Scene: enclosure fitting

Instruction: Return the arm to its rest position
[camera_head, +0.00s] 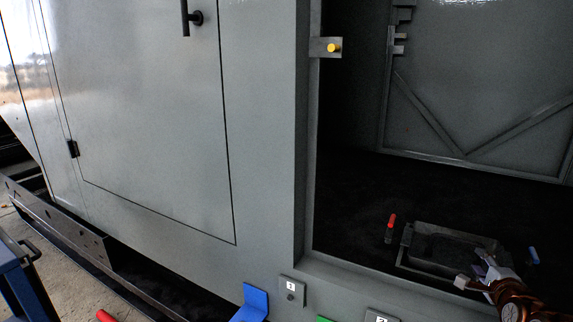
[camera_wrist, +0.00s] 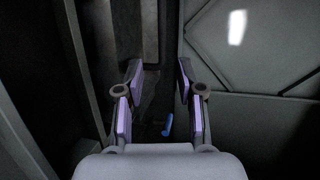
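My gripper (camera_head: 483,270) is at the lower right of the head view, at the open doorway of the grey enclosure (camera_head: 265,150), near the front edge of a dark open-topped tray (camera_head: 408,262) on its floor. In the wrist view my gripper (camera_wrist: 158,85) has its two fingers spread apart, with purple pads and nothing between them. A blue handle-like piece (camera_wrist: 168,125) shows beyond the fingers, low in the wrist view; it also shows right of the gripper in the head view (camera_head: 533,256).
A red-topped piece (camera_head: 391,222) stands left of the tray. The door frame and sill (camera_head: 345,275) border the opening. A yellow knob (camera_head: 334,48) sits on the frame. Labelled plates (camera_head: 291,290) and a blue bracket (camera_head: 253,303) are below. A blue cart (camera_head: 22,285) stands lower left.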

